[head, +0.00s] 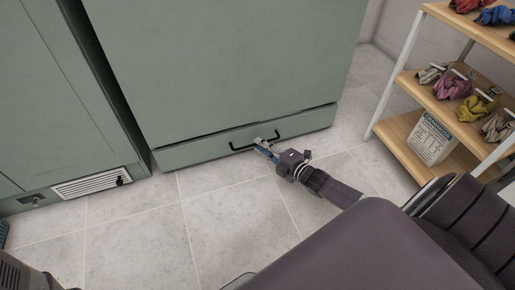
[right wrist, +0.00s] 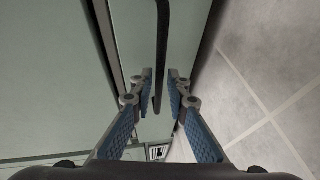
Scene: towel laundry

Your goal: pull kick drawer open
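The kick drawer (head: 195,151) is the low green panel along the bottom of the large green cabinet (head: 225,65). It looks about flush with the cabinet front, with a dark gap along its top edge. Its black bar handle (head: 293,135) shows in the head view and runs upright in the right wrist view (right wrist: 162,45). My left gripper is not in view.
A vented green cabinet (head: 50,95) stands at the left. A wooden shelf rack (head: 465,125) with coloured cloth bundles and a labelled white box (head: 431,138) stands at the right. The tiled floor (head: 230,215) before the drawer is clear.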

